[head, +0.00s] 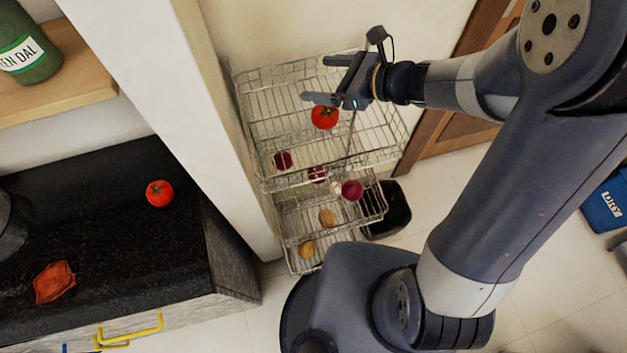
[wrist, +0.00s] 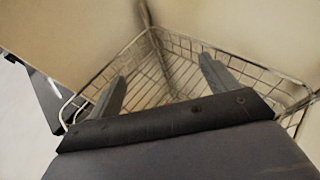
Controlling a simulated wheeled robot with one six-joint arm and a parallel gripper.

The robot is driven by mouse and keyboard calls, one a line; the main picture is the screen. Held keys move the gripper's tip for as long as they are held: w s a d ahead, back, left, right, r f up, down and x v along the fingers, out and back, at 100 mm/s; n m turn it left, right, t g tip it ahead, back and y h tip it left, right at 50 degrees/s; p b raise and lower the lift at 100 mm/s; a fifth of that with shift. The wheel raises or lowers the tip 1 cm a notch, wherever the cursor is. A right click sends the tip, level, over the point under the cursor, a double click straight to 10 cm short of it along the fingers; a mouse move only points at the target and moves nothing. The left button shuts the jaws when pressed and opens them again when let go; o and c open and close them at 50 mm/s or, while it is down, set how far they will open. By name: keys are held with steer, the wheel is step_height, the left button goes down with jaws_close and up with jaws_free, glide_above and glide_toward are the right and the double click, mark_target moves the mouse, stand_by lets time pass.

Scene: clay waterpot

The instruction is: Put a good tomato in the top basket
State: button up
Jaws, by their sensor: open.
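A round red tomato with a green top (head: 325,117) rests in the top wire basket (head: 385,112). A second smooth red tomato (head: 159,193) sits on the black counter at the left. A wrinkled, flattened orange-red one (head: 54,282) lies nearer the counter's front. My gripper (head: 322,79) is open and empty over the top basket, its fingers pointing left, above the tomato in the picture. In the wrist view the two fingers (wrist: 163,82) are spread apart with the top basket's wires (wrist: 255,72) beyond them, and no tomato shows there.
Lower rack tiers hold onions (head: 352,190) and potatoes (head: 328,217). A white wall edge (head: 165,120) stands between the counter and the rack. A black bin (head: 391,212) is beside the rack, and a blue bin (head: 607,202) is at far right. A green jar (head: 28,48) stands on the wooden shelf.

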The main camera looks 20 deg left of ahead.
steer(key=shift+d, duration=0.1)
steer(key=v, duration=1)
steer(key=shift+d+r+b, duration=0.15)
steer(key=shift+d+b, duration=0.15)
steer(key=shift+b, duration=0.05)
steer(key=x, duration=1)
steer(key=shift+a+p, duration=0.35)
steer(key=shift+a, duration=0.05)
steer(key=shift+r+p, duration=1.4)
steer(key=shift+r, duration=0.25)
